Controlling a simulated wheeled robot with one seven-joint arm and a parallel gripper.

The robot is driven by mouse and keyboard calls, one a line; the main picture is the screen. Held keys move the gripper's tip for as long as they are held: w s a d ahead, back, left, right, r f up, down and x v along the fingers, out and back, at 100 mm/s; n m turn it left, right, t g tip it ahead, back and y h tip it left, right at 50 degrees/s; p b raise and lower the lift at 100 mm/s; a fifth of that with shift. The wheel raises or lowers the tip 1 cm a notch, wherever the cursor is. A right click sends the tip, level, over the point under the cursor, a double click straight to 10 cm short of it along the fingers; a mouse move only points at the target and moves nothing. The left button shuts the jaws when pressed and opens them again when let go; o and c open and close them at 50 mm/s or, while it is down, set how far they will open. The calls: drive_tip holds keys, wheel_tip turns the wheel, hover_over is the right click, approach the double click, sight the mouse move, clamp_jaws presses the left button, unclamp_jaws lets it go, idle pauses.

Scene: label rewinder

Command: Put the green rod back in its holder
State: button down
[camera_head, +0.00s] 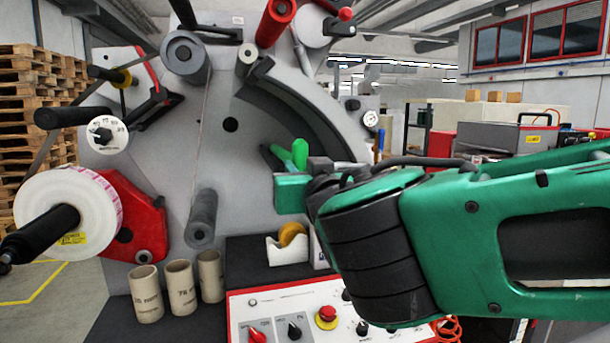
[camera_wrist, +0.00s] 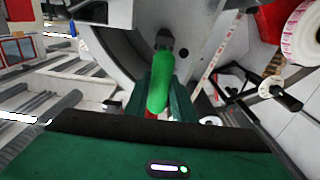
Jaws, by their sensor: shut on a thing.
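A little red shows below the rod between the fingers. I cannot identify the holder with certainty.
The grey machine plate (camera_head: 215,165) carries several rollers and a curved dark slot. A white label roll (camera_head: 70,213) stands at left. Cardboard cores (camera_head: 181,281), a tape dispenser (camera_head: 288,247) and a control panel (camera_head: 275,304) with a red button are below. My arm fills the right.

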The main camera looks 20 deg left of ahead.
drive_tip(key=shift+w+a, duration=0.25)
drive_tip(key=shift+w, duration=0.25)
drive_tip(key=shift+w+a+f, duration=0.1)
drive_tip(key=shift+w+a, duration=0.1)
drive_tip(key=shift+w, duration=0.05)
drive_tip(key=shift+f, duration=1)
idle(0.8)
drive_tip(key=c, duration=1.4)
unclamp_jaws()
